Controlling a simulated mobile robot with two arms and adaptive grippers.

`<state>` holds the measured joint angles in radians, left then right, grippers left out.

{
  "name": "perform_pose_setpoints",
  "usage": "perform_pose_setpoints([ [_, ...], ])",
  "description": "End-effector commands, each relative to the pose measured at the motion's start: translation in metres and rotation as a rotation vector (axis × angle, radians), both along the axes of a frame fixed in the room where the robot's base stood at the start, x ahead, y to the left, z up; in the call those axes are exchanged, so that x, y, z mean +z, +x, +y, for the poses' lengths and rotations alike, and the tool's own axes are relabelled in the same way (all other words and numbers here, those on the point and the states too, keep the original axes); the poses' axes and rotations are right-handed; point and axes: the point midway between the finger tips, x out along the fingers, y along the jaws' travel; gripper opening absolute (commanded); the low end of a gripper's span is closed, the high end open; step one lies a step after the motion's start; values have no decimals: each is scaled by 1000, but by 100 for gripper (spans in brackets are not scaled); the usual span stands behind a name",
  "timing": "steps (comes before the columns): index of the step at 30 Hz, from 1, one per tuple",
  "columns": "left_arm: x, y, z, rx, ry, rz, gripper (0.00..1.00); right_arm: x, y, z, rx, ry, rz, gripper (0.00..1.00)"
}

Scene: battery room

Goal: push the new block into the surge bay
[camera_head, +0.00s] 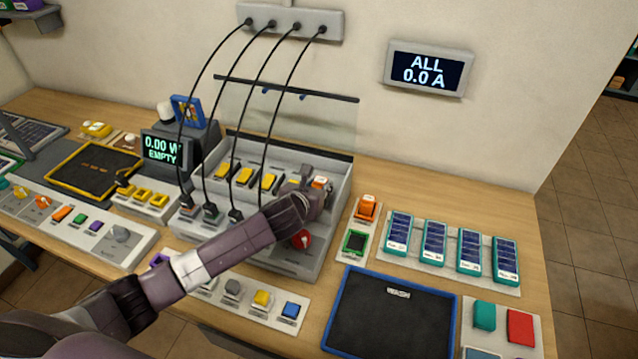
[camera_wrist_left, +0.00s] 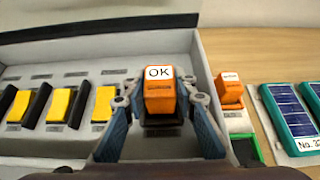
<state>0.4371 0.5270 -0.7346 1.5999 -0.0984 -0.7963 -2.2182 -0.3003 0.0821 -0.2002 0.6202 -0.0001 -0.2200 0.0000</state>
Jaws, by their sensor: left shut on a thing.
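An orange block with a white OK label (camera_wrist_left: 160,92) stands upright between the blue fingers of my left gripper (camera_wrist_left: 163,100), which is shut on it. In the head view this block (camera_head: 320,182) shows just beyond my left gripper (camera_head: 316,190), at the right end of the grey open-topped box (camera_head: 338,172). A dark bay or base shows right under the block in the left wrist view; how deep the block sits in it I cannot tell. Several yellow blocks (camera_head: 245,176) stand in a row to its left. My right gripper is not in view.
Another orange block (camera_head: 367,207) stands on a small tray right of the box. Teal cells (camera_head: 435,243) and a dark mat with a blue rim (camera_head: 385,345) lie further right. Black cables (camera_head: 283,85) hang over the box. A red knob (camera_head: 301,238) is on its front.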

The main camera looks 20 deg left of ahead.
Motion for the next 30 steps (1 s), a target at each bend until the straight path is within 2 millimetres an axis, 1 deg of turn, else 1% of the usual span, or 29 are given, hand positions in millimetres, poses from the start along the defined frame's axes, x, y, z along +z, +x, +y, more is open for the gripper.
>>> perform_pose_setpoints([
  [2, 1, 0, 0, 0, 1, -1, 0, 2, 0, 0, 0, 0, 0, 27],
  [13, 0, 0, 0, 0, 1, -1, 0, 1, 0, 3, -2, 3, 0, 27],
  [30, -11, 0, 0, 0, 0, -1, 0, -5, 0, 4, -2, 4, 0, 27],
])
